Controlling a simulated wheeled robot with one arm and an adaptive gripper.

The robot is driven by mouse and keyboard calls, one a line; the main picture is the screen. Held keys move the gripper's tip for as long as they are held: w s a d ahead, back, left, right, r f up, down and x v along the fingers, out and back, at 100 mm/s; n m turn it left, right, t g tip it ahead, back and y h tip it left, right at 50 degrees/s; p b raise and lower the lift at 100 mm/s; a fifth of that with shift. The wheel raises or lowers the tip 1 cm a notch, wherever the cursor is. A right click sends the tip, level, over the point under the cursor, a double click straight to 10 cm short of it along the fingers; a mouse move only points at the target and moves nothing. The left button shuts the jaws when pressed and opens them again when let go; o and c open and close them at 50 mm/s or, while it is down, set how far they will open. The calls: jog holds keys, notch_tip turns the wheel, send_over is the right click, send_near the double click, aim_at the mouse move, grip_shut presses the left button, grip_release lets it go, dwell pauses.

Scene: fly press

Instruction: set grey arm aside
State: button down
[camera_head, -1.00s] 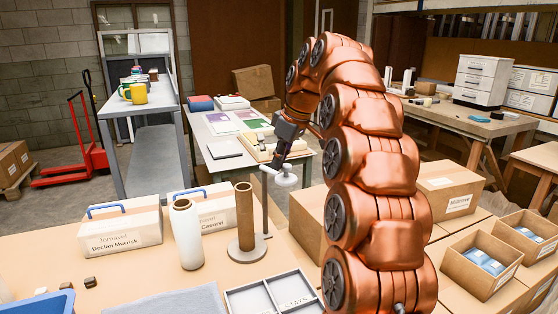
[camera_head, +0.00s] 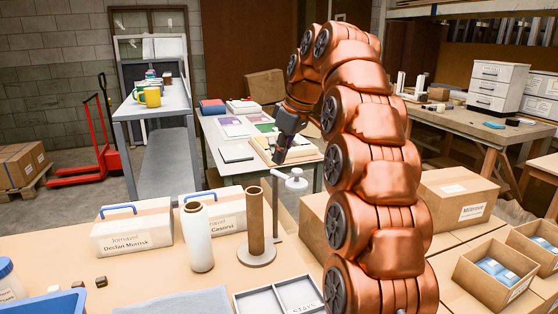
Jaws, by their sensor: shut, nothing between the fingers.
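A light grey arm with a round end (camera_head: 291,181) sits at the top of a thin dark upright post (camera_head: 277,208) on the near table. A brown cardboard tube (camera_head: 256,221) stands upright on a round grey base just left of the post. My gripper (camera_head: 279,157) is shut and empty, pointing down, slightly above and left of the grey arm in the picture. A small gap shows between them, but depth is hard to judge.
A white roll (camera_head: 197,237) and two white boxes with blue handles (camera_head: 133,227) (camera_head: 213,212) stand left of the tube. A divided grey tray (camera_head: 280,296) lies in front. Cardboard boxes (camera_head: 459,207) crowd the right.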

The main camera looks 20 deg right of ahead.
notch_tip(320, 180, up, 7)
jog(key=d+p, duration=0.2)
jog(key=p, duration=0.4)
jog(key=shift+w+d+f, duration=0.15)
jog(key=shift+w+d, duration=0.05)
jog(key=s+a+f+m+g, duration=0.1)
jog(key=s+a+f+m, duration=0.1)
jog(key=s+a+f, duration=0.35)
jog(key=s+a+f+m+g, duration=0.1)
jog(key=s+a+f+g, duration=0.15)
jog(key=s+a, duration=0.6)
jog(key=s+f+m, duration=0.1)
jog(key=s+f, duration=0.4)
jog(key=s, duration=0.4)
jog(key=s+d+f+m+g+h, duration=0.1)
jog(key=s+f, duration=0.5)
jog(key=s, duration=0.3)
jog(key=s+f+m+h, duration=0.1)
jog(key=s+f, duration=0.4)
jog(key=s, duration=0.4)
jog(key=shift+d+f+m+g, duration=0.2)
jog(key=shift+d+m+g, duration=0.05)
jog(key=shift+m+g, duration=0.15)
